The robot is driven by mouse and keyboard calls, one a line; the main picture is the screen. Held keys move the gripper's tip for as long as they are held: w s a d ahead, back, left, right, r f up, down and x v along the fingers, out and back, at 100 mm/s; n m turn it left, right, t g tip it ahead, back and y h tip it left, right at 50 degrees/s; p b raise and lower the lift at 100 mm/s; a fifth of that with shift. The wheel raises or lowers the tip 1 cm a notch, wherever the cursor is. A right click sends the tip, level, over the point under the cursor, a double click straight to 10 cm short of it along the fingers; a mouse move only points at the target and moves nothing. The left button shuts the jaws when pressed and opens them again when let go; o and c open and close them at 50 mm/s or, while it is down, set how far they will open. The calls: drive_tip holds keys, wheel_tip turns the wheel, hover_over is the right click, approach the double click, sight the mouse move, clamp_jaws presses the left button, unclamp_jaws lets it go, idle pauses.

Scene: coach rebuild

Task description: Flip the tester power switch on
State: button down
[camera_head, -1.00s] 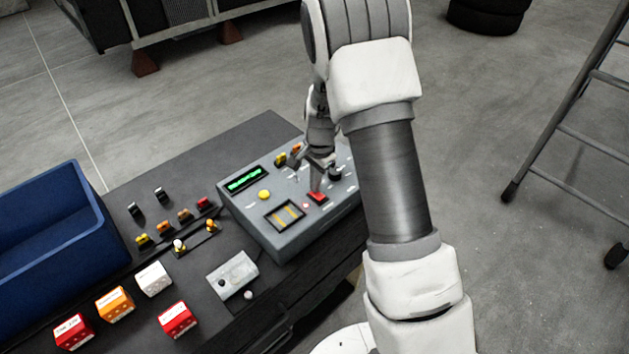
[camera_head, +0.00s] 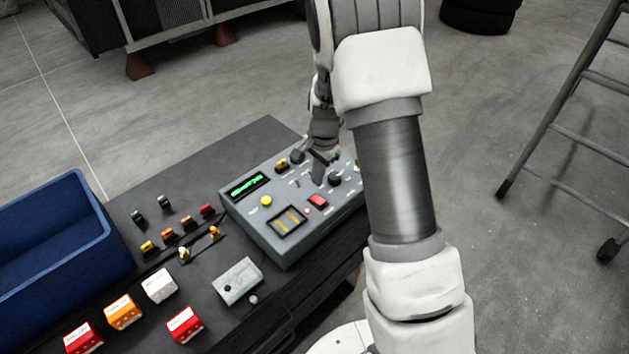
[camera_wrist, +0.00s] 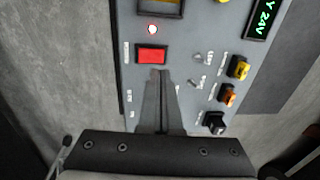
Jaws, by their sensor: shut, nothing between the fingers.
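The tester (camera_head: 262,222) is a grey box at the right of the dark bench, with a lit green display (camera_head: 249,187) that also shows in the wrist view (camera_wrist: 265,18). Its red switch (camera_head: 318,202) sits on the sloped panel and is seen large in the wrist view (camera_wrist: 152,54). My gripper (camera_head: 319,182) is shut and empty, over the panel just behind the red switch. In the wrist view, the fingertips (camera_wrist: 160,73) end just short of the switch; contact is not evident. The switch's label is too small to read.
A dark knob (camera_head: 334,179) and small toggles are close to the fingers. A yellow button (camera_head: 266,201) is at the panel's left. A blue bin (camera_head: 60,240), coloured blocks and a small grey box (camera_head: 238,281) lie on the bench. A ladder (camera_head: 560,130) stands right.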

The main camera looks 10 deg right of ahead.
wheel_tip(320, 180, up, 9)
drive_tip(key=w, duration=0.1)
drive_tip(key=shift+a+r+b, duration=0.2)
drive_tip(key=shift+a+b, duration=0.15)
drive_tip(key=shift+b, duration=0.05)
drive_tip(key=shift+r, duration=0.1)
drive_tip(key=s+r+n+t, duration=0.2)
drive_tip(key=s+r+n, duration=0.4)
drive_tip(key=s+r, duration=0.7)
drive_tip(key=s+r+n+t, duration=0.2)
drive_tip(key=s+n, duration=0.4)
drive_tip(key=s, duration=0.8)
drive_tip(key=shift+a+r+t+h, duration=0.2)
drive_tip(key=shift+a+t+h, duration=0.1)
drive_tip(key=shift+a+t, duration=0.1)
drive_tip(key=shift+s, duration=0.1)
